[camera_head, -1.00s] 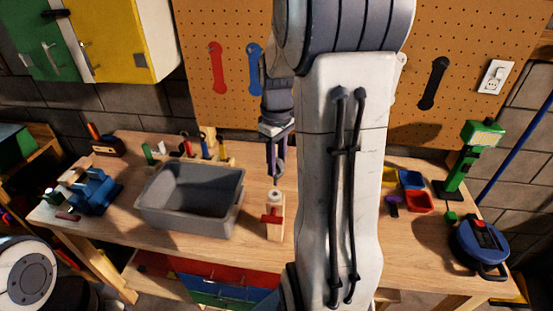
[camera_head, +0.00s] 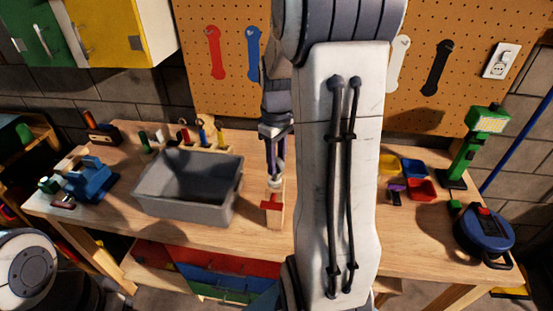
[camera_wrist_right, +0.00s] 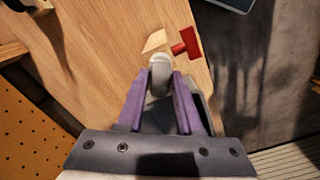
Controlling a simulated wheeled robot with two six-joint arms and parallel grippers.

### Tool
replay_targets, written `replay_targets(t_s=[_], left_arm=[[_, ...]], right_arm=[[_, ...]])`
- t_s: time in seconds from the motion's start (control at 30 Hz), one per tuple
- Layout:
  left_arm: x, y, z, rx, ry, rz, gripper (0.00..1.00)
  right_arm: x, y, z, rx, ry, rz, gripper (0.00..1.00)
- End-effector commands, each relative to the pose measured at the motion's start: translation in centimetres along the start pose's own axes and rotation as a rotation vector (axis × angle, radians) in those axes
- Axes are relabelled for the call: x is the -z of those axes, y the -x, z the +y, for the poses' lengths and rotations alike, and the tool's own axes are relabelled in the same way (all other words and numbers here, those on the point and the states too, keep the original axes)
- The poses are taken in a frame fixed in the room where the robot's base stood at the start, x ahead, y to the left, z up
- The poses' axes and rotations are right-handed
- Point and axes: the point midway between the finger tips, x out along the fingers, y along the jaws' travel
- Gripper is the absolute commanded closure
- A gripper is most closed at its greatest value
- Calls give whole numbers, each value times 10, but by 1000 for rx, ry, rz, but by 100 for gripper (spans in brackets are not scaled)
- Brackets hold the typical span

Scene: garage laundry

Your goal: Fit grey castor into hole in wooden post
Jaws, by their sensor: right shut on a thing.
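The wooden post (camera_head: 272,216) stands upright on the bench, right of the grey bin, with a red part (camera_head: 270,204) on its side. In the right wrist view its pale top (camera_wrist_right: 153,41) and the red part (camera_wrist_right: 187,44) lie just beyond the fingertips. My right gripper (camera_head: 275,174) points down over the post. Its purple fingers (camera_wrist_right: 160,88) are shut on the grey castor (camera_wrist_right: 159,73), which also shows small in the head view (camera_head: 275,184). The castor is at the post's top; whether its stem is in the hole is hidden. My left gripper is out of view.
The grey bin (camera_head: 168,205) stands close left of the post. A tool rack (camera_head: 205,146) is behind it and a blue vise-like tool (camera_head: 91,181) at far left. Small coloured trays (camera_head: 420,189) and a blue reel (camera_head: 484,236) are at right.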

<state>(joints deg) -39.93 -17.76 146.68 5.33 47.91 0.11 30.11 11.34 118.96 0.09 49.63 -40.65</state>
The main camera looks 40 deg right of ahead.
Motion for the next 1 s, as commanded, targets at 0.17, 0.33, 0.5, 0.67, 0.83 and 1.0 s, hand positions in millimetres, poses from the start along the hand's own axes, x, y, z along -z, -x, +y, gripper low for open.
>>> replay_targets(t_s=[0.17,0.33,0.5,0.67,0.83,1.0], left_arm=[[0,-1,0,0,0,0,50],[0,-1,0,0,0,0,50],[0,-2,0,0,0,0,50],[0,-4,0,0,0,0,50],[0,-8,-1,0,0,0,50],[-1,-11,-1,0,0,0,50]], right_arm=[[0,-1,0,0,0,0,100],[0,-1,0,0,0,0,100],[0,-2,0,0,0,0,100],[0,-7,0,0,0,0,100],[0,-12,0,0,0,0,100],[0,-17,0,0,0,0,100]])
